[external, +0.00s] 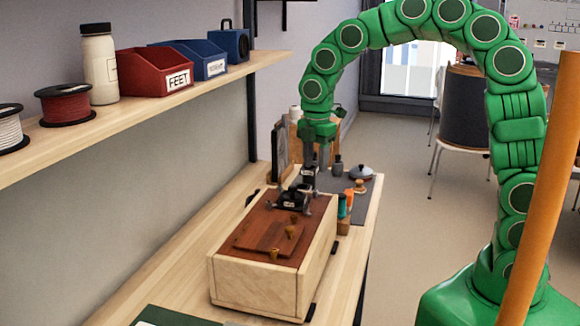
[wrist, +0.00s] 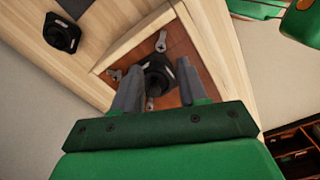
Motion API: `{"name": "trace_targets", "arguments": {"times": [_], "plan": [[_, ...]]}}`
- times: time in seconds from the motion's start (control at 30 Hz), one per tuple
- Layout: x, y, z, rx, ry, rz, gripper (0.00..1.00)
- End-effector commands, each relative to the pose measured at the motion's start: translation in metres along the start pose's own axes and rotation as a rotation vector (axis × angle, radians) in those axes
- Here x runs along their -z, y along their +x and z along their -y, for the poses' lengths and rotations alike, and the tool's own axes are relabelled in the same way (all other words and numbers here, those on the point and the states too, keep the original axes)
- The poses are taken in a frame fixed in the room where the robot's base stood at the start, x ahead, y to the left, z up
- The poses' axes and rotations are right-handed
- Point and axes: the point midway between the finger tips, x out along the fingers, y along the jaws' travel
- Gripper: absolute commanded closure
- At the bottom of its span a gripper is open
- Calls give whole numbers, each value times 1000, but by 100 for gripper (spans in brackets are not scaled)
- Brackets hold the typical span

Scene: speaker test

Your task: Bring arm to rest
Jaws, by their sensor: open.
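My gripper (external: 317,162) is green with two grey fingers and points down over the far end of a wooden box (external: 259,281) with a red-brown top. In the wrist view my gripper (wrist: 160,85) is open, its fingers apart with a black fitting (wrist: 158,74) showing between and beyond them. The fitting also shows on the box top in the external view (external: 292,198), with grey metal pieces around it. I cannot tell whether the fingers touch it. My green arm arches up and over from its base at the lower right.
The box stands on a wooden bench (external: 165,285). Small bottles and a blue-grey lidded thing (external: 361,172) sit behind it on a dark mat. A shelf (external: 150,110) on the left holds spools, a white bottle and red and blue bins. Open floor (external: 420,220) lies right of the bench.

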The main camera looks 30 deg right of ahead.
Motion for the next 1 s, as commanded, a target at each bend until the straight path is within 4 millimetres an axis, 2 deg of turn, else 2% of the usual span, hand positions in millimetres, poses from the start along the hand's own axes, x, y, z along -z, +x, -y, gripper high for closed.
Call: {"name": "trace_targets", "arguments": {"times": [0.1,0.63,0.77,1.0], "plan": [[0,-7,1,2,-1,0,58],[-4,-10,6,2,23,0,58],[-15,-20,26,7,114,-3,58],[-45,-39,87,31,400,2,58]]}}
